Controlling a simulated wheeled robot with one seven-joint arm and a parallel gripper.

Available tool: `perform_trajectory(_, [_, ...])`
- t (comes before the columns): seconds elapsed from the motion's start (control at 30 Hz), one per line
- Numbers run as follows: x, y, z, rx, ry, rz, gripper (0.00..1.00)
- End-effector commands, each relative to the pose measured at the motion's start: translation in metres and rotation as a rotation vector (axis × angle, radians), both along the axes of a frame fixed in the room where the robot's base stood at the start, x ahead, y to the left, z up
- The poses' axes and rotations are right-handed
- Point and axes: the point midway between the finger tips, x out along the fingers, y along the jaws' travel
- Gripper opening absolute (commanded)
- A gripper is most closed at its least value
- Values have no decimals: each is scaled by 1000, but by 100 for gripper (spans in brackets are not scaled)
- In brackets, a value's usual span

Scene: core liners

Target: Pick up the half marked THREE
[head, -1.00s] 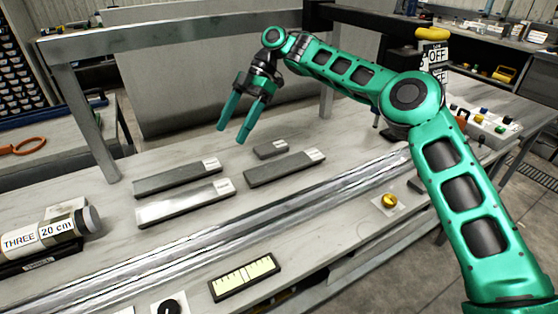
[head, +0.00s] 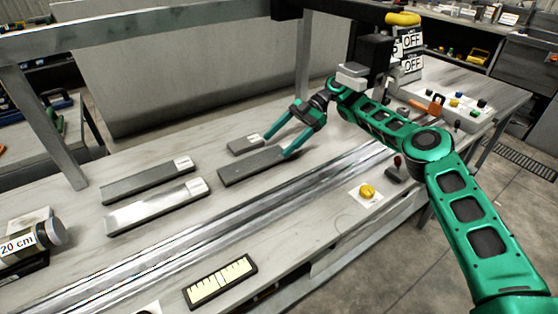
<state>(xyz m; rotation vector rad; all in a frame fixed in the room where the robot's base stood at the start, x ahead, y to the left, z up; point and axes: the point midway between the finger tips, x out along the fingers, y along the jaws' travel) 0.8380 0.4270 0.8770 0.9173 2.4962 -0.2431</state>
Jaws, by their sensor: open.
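A cylindrical core half (head: 22,241) with a dark rounded end lies at the left edge in the head view. Its label reads "20 cm"; any THREE marking is cut off by the frame edge. It rests on a dark holder (head: 22,265). My gripper (head: 278,145) is open and empty, low over the bench at the centre. Its fingers point left, near the right ends of a short grey bar and a longer grey bar (head: 250,167). I cannot tell whether they touch. The core half is far to the left of my gripper.
Two more labelled bars, one dark (head: 147,181) and one shiny (head: 155,207), lie left of centre. A metal rail (head: 215,222) runs diagonally along the bench (head: 80,228). A yellow scale (head: 220,281) and a yellow knob (head: 367,191) are in front. A dark post with OFF signs stands behind my arm.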

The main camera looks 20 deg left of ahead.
Motion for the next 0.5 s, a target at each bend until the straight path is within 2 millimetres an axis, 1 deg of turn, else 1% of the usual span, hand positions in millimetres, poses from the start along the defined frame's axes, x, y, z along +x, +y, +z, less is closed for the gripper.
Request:
perform_trajectory(0.27, [-15,15,-13,6,6,-3,76])
perform_trajectory(0.5, [-33,37,-32,7,5,2,76])
